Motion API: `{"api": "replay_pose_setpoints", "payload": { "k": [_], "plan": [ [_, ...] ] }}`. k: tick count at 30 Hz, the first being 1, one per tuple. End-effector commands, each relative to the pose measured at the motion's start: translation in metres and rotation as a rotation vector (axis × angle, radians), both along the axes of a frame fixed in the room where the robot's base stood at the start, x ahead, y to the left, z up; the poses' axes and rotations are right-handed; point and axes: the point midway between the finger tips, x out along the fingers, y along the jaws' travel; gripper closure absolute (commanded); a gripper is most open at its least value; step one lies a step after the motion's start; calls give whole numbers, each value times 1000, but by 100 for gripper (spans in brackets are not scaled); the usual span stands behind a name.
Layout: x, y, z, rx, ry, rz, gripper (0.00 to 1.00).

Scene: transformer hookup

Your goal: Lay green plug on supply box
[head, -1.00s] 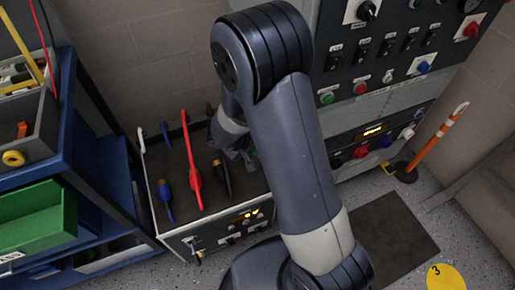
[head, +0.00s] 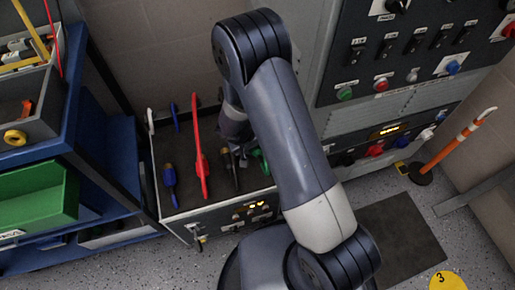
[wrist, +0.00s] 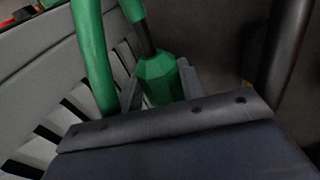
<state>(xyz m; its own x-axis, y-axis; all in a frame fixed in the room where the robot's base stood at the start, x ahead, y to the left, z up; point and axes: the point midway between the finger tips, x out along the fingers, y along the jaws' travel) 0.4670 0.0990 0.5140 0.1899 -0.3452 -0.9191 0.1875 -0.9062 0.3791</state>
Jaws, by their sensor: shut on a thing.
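The green plug (wrist: 160,78) is between the fingers of my gripper (wrist: 162,88) in the wrist view, with a green cable beside it. My gripper is shut on it. In the head view a bit of green (head: 261,161) shows by the right end of the supply box (head: 183,206), just past my arm. The box has a dark top and a light front with lit indicators. My forearm hides most of the gripper in the head view. I cannot tell whether the plug touches the box top.
Blue (head: 169,176), red (head: 200,150) and black (head: 233,172) plugs lie on the box top. A dark rod-like thing (wrist: 287,45) stands close at the right in the wrist view. A switch panel (head: 405,70) rises at the right, a blue shelf (head: 75,130) at the left.

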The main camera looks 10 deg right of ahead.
Motion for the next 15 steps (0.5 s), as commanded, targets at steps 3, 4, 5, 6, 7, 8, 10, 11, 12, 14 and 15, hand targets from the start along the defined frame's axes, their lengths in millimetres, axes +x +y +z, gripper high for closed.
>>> {"api": "replay_pose_setpoints", "payload": {
  "k": [3, 4, 5, 6, 7, 8, 10, 11, 12, 14, 15],
  "plan": [
    [3, 1, -18, 0, -1, 1, 100],
    [3, 1, -21, 0, -1, 1, 100],
    [3, 1, -24, 0, -1, 1, 100],
    [3, 1, -27, 0, -1, 1, 100],
    [3, 1, -30, 0, -1, 1, 100],
    [3, 1, -32, 0, -1, 2, 100],
    [3, 1, -36, 0, -2, 1, 100],
    [3, 1, -37, 0, -2, 1, 100],
    [3, 1, -39, 0, -2, 1, 100],
    [3, 1, -41, 0, -2, 1, 100],
    [3, 1, -42, 0, -1, 0, 100]
  ]
}}
